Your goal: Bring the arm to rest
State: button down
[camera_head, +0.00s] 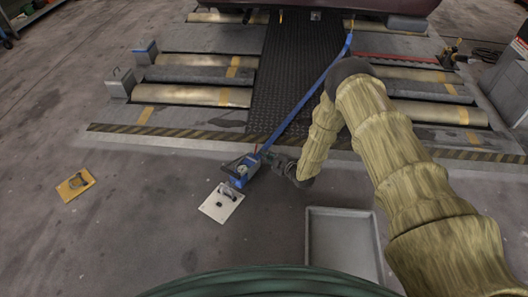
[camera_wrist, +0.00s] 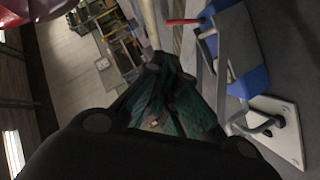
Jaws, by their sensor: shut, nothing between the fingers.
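My arm, in a tan quilted sleeve, comes in from the right in the head view, bends at a raised elbow and drops toward the floor.
A grey tray (camera_head: 314,250) lies on the floor at lower right. A yellow plate (camera_head: 75,184) lies at left. Rollers (camera_head: 195,95) fill the back. Floor at lower left is clear.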

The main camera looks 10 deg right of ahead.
jog(key=shift+s+d, duration=0.1)
jog(key=shift+d, duration=0.1)
dwell(0.4)
jog(key=s+d+f+m+g+h, duration=0.2)
jog(key=s+m, duration=0.1)
jog(key=s, duration=0.6)
jog(key=s+d+f+m+g+h, duration=0.1)
jog(key=s+d+f+m+g, duration=0.2)
jog(key=s, duration=0.6)
jog(key=s+d+m+g+h, duration=0.15)
jog(key=s+m, duration=0.25)
jog(key=s, duration=0.5)
jog(key=s+d+r+m+g+h, duration=0.1)
jog(key=s+d+r+m+g, duration=0.15)
jog(key=s, duration=0.65)
jog(key=s+d+r+m+g+h, duration=0.1)
jog(key=s+d+r+m, duration=0.15)
jog(key=s, duration=0.65)
jog(key=s+d+r+m+g+h, duration=0.1)
jog(key=s+r+m+g+h, duration=0.15)
jog(key=s, duration=0.65)
notch_tip(320, 180, up, 36)
jog(key=p, duration=3.6)
jog(key=shift+w+d+f+y, duration=0.15)
jog(key=shift+w+d+y, duration=0.1)
jog(key=shift+w+y, duration=0.15)
